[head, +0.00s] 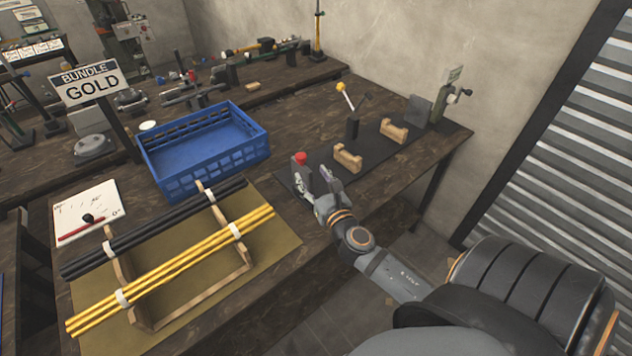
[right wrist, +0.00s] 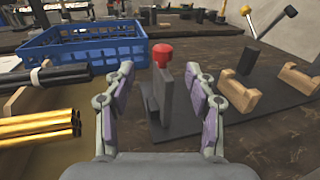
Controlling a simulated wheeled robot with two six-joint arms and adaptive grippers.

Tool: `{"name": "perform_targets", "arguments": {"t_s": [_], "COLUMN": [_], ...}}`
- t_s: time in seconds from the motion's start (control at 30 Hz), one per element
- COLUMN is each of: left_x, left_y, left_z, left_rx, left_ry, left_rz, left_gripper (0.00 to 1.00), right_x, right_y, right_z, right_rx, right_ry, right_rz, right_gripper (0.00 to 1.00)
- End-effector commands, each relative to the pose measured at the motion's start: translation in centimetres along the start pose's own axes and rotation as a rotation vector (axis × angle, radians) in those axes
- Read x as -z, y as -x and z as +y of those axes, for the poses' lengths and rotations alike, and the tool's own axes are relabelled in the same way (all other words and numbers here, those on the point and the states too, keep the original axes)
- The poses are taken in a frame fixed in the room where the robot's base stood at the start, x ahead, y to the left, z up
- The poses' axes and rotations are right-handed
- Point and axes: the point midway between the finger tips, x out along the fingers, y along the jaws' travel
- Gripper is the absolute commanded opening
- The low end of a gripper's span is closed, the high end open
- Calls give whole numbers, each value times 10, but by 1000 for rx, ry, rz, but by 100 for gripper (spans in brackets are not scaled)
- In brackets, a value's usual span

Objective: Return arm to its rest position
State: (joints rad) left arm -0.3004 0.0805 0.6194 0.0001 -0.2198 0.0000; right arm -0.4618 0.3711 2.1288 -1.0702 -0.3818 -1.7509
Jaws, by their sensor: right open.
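My right gripper (head: 313,190) is over the near edge of the workbench, at the left end of a dark mat, close to a grey block with a red button (head: 301,158). In the right wrist view the gripper (right wrist: 160,105) is open, its two fingers spread on either side of the block with the red button (right wrist: 163,54). Nothing is held between the fingers; I cannot tell whether they touch the block. My right arm reaches in from the lower right of the head view. My left gripper is not in view.
A wooden rack (head: 148,310) holds black and gold rod bundles to the left. A blue crate (head: 205,150) stands behind. Wooden cradles (head: 347,157) and a yellow-knobbed lever (head: 342,88) are on the mat to the right. Open floor lies before the bench.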

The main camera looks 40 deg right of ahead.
Motion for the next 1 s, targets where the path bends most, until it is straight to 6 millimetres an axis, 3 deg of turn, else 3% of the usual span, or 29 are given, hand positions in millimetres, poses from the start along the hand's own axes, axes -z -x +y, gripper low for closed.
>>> {"name": "perform_targets", "arguments": {"t_s": [0.2, 0.77, 0.87, 1.0], "left_x": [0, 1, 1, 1], "left_y": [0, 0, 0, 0], "left_z": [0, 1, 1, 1], "left_rx": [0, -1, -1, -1], "left_ry": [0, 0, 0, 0], "left_rz": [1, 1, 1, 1], "left_gripper": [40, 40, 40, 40], "right_x": [0, 0, 3, 35], "right_y": [23, 24, 28, 54], "right_z": [0, -2, -16, -46], "right_rx": [-1, 11, 109, 437], "right_ry": [0, -29, -277, -1024], "right_rz": [0, 3, 31, 108], "right_gripper": [55, 55, 55, 55]}}
